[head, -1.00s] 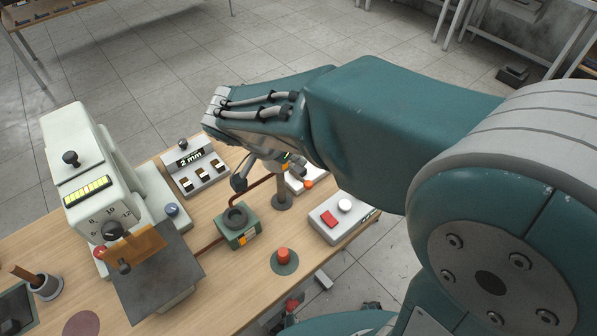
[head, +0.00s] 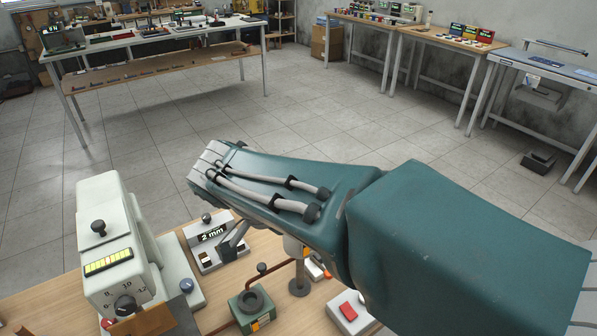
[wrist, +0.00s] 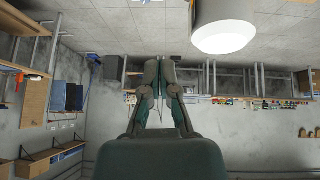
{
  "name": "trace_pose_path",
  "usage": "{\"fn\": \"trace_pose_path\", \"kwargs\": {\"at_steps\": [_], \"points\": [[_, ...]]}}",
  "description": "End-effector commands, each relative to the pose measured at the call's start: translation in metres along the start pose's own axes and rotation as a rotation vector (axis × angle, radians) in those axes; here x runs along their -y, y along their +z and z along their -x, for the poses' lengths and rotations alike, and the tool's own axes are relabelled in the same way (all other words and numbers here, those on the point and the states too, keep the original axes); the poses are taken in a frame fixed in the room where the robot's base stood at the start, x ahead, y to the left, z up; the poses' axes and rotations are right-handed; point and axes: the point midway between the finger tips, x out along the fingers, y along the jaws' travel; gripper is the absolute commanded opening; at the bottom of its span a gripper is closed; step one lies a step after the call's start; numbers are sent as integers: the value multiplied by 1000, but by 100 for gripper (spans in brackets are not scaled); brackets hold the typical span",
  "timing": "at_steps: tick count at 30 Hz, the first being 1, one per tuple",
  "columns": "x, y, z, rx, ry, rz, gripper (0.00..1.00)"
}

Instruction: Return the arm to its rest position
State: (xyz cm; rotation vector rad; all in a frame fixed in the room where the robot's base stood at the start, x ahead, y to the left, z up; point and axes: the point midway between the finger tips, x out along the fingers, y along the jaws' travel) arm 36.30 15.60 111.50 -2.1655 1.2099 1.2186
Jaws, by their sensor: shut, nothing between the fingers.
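My teal arm stretches across the head view from the lower right, and most of my gripper is hidden behind it. One grey finger (head: 234,240) shows below the forearm, in front of the "2 mm" box (head: 205,236) in the picture. I cannot tell its gap to that box. In the wrist view my gripper (wrist: 160,64) has its two fingers drawn together at the tips, with nothing seen between them.
The near wooden bench (head: 50,298) holds a cream machine with a dial (head: 105,262), a green block with a round opening (head: 252,303) and a red-button box (head: 347,311). A long table (head: 165,40) and more benches stand far back. Open tiled floor lies between.

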Motion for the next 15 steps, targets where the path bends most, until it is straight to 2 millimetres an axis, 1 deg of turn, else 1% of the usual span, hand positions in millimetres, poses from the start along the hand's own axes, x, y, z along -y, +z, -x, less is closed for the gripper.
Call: {"fn": "trace_pose_path", "kwargs": {"at_steps": [2, 5, 8, 9, 15], "points": [[-1, -1, 0, 3, 0, 2, 0], [-10, -7, -4, 30, -4, 34, 0], [-30, -19, -12, 91, -26, 114, 0], [-39, -24, -16, 118, -42, 154, 0], [-86, -38, -31, 220, -163, 350, 0]]}}
